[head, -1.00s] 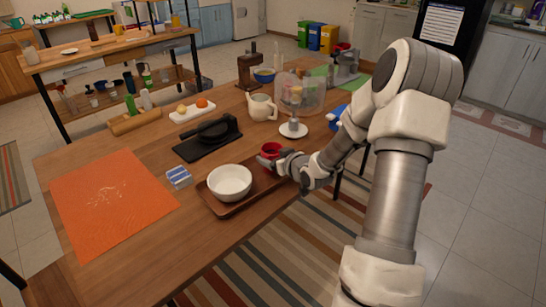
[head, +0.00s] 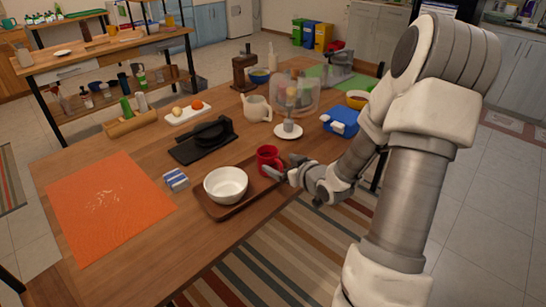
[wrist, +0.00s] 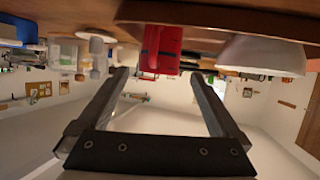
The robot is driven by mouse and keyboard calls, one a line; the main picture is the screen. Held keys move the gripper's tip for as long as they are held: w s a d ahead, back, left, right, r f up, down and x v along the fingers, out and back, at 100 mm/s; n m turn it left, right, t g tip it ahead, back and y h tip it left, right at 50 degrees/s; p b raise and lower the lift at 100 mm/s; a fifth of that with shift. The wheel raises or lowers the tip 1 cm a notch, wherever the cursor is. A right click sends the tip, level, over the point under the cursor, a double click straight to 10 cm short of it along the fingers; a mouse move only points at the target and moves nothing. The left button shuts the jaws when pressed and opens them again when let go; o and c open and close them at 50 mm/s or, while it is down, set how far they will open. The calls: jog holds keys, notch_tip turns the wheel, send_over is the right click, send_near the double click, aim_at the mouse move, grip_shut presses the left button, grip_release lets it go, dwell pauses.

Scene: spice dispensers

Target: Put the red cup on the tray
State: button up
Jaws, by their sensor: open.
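The red cup (head: 267,157) stands upright at the right end of the brown wooden tray (head: 238,207), with a white bowl (head: 226,185) to its left on the same tray. My gripper (head: 283,169) is at the tray's right edge, just in front of the cup. In the wrist view, which looks upside down, the fingers of my gripper (wrist: 158,74) are spread wide and nothing is between them. The red cup (wrist: 168,48) is beyond the fingertips, and the bowl (wrist: 262,54) is to its right. The cup's underside contact is hidden.
Left of the tray lie a blue-striped block (head: 176,180) and an orange mat (head: 108,205). Behind are a black stand (head: 204,143), a cream pitcher (head: 256,108) and a white saucer (head: 288,131). A blue container (head: 341,121) is near the right table edge.

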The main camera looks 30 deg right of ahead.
jog(key=shift+v, duration=1.8)
